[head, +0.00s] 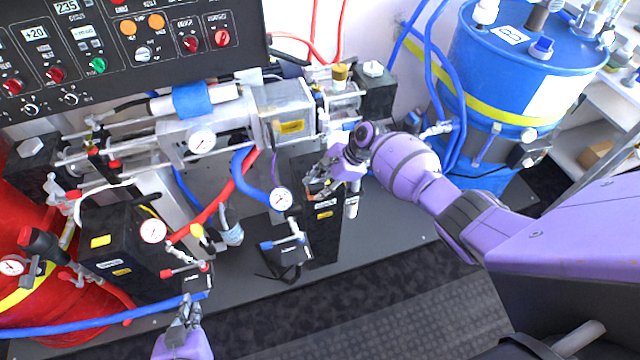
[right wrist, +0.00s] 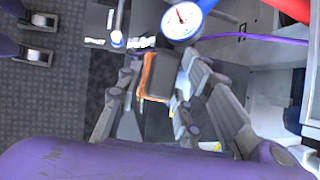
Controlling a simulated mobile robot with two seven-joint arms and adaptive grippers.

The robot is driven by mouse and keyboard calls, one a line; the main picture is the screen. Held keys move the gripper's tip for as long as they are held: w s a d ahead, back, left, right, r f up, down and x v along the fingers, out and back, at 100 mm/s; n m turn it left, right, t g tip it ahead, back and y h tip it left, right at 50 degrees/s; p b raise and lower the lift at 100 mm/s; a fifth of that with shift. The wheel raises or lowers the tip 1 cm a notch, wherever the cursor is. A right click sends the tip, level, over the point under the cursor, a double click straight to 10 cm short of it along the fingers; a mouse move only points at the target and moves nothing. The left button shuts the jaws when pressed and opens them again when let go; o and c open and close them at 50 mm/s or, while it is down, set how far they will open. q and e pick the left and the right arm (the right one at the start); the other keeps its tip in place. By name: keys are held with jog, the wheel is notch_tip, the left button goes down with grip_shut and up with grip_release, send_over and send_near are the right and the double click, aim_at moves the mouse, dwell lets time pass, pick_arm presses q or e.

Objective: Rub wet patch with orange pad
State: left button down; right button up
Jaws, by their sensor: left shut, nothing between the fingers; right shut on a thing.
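My right gripper (head: 322,180) reaches over the middle of the machine in the head view, close to the top of a black block below the metal pump body. In the right wrist view, my right gripper (right wrist: 164,66) is shut on the orange pad (right wrist: 149,76), which shows an orange edge and a dark grey block part between the fingers. I cannot tell whether the pad touches the surface beneath it. I cannot make out the wet patch in either view. My left gripper (head: 184,314) is shut and empty at the lower left of the head view, over the dark floor.
A pressure gauge (head: 281,199) and a blue hose stand just left of my right gripper; the gauge shows in the right wrist view (right wrist: 181,20) too. A red hose (head: 222,200) runs further left. A blue drum (head: 515,70) stands at the right. The front floor is clear.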

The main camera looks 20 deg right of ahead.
jog(key=shift+f, duration=0.1)
